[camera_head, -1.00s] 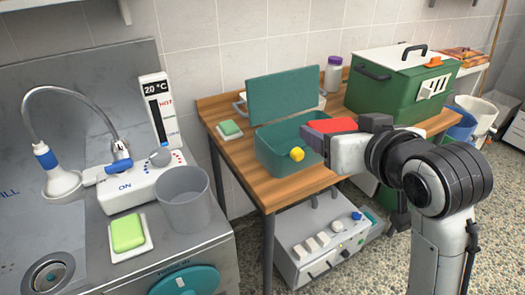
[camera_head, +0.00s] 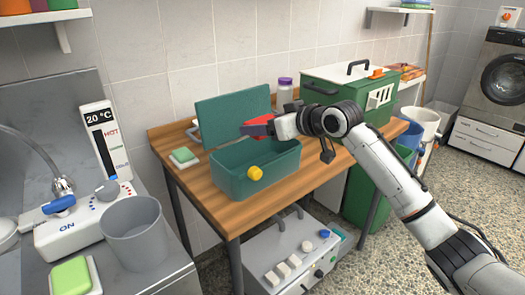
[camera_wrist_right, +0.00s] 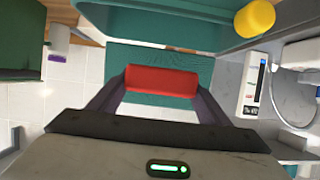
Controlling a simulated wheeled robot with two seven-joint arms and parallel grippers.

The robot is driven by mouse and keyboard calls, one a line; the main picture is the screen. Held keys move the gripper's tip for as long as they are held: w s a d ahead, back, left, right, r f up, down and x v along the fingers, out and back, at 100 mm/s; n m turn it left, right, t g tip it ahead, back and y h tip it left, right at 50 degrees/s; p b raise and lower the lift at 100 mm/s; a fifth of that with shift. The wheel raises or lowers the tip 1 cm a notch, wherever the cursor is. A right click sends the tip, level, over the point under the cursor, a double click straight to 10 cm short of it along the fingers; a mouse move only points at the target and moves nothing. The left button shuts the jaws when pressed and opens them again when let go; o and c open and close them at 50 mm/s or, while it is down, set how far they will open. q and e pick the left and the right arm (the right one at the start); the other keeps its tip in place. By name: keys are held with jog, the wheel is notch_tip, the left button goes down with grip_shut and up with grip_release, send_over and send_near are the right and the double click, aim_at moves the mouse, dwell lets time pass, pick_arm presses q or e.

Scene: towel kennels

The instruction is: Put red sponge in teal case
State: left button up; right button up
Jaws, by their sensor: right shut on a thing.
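The teal case (camera_head: 235,177) stands on the wooden table with its lid (camera_head: 230,112) raised at the back and a yellow knob (camera_head: 255,173) on its front. My right gripper (camera_head: 262,126) is shut on the red sponge (camera_head: 257,131), which is above the open case, in front of the lid. In the right wrist view the red sponge (camera_wrist_right: 162,80) spans between the two dark fingers, with teal surface behind it. The gripper partly hides the sponge in the head view, and the case's inner floor is hard to see. My left gripper is out of view.
A green bin (camera_head: 352,100) with a white lid and a purple-capped bottle (camera_head: 285,92) stand right of the case. A green sponge (camera_head: 183,155) on a small dish lies to its left. A grey cup (camera_head: 133,233) and a tap unit stand on the left counter.

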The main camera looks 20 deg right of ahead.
jog(key=shift+f, duration=2.6)
jog(key=shift+f, duration=0.6)
jog(key=o, duration=1)
jog(key=v, duration=0.8)
jog(key=r+v, duration=0.1)
jog(key=v, duration=0.3)
jog(key=shift+r, duration=0.1)
